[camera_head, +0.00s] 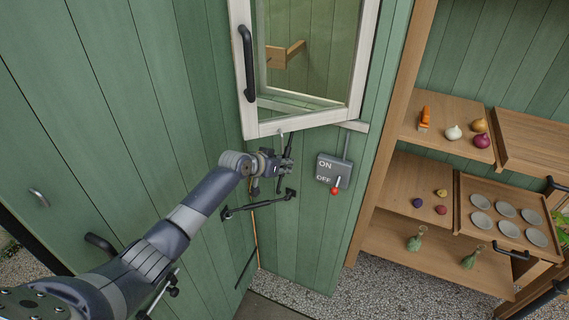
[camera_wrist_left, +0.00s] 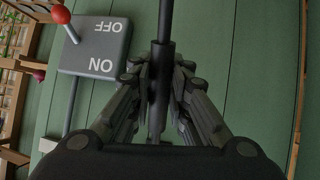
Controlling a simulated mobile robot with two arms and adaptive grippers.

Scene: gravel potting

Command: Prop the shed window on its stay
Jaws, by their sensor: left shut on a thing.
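The shed window (camera_head: 301,122) has a white frame and a black handle (camera_head: 247,65) on its left side. It stands at upper middle in the head view, and its lower edge looks a little off the wall. My left gripper (camera_head: 286,160) is just below that edge. It is shut on a dark rod that looks like the stay; the rod (camera_wrist_left: 161,85) runs upright between the fingers in the left wrist view. The rod's far end is out of that view. A small metal hook (camera_head: 281,133) shows at the window's bottom edge. My right gripper is not in view.
A grey ON/OFF switch box (camera_head: 328,170) with a red-tipped lever is close right of my gripper; it also shows in the left wrist view (camera_wrist_left: 95,50). A dark bar (camera_head: 255,205) is below. Wooden shelves (camera_head: 400,240) with vegetables and bottles stand at right.

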